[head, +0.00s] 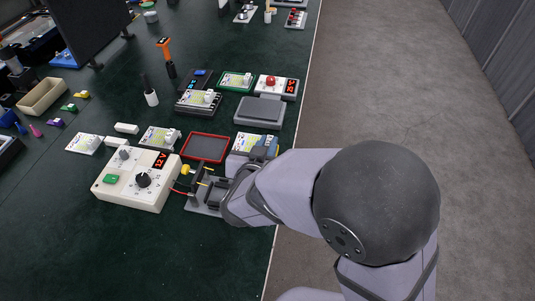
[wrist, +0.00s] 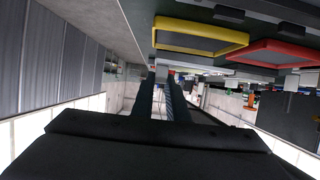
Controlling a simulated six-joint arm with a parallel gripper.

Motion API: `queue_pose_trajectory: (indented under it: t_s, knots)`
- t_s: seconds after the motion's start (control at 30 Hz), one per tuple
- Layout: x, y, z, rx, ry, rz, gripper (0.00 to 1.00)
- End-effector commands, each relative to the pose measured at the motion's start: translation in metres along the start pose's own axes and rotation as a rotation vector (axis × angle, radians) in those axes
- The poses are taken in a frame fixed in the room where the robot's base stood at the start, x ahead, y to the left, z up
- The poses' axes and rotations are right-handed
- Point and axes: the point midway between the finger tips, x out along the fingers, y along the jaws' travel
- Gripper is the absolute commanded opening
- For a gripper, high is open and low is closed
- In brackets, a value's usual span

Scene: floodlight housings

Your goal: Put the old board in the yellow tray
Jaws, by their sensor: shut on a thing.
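The yellow tray (wrist: 200,36) shows in the wrist view, beside the fingers and apart from them. Its grey floor looks bare. I cannot make out its rim in the head view. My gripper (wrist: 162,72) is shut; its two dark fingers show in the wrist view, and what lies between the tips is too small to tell. In the head view a white and yellow board (head: 245,142) shows at the end of my arm, right of the red tray, and appears to be held. My arm hides part of this area.
The red tray (head: 206,148) lies close by and also shows in the wrist view (wrist: 278,53). A cream 12V box (head: 138,180) and a clamp fixture (head: 203,194) stand at its near side. A grey scale (head: 259,112) and other boards (head: 159,137) lie around it.

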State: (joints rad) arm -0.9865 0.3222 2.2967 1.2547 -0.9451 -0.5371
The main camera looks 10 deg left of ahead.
Motion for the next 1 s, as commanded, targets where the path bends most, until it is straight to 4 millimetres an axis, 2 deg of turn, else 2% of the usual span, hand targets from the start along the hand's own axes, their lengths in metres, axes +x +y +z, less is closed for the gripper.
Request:
queue_pose_trajectory:
  t_s: [0.33, 0.83, 0.87, 0.9, 1.0]
  knots:
    - [0.013, 0.0, 0.032, -0.002, -0.002, 0.001, 0.0]
    - [0.016, 0.0, 0.038, 0.0, 0.0, 0.0, 0.0]
    - [0.015, 0.0, 0.037, 0.0, -0.001, 0.0, 0.21]
    - [0.015, 0.0, 0.037, 0.0, -0.001, 0.0, 0.3]
    - [0.015, 0.0, 0.037, 0.0, -0.001, 0.0, 0.32]
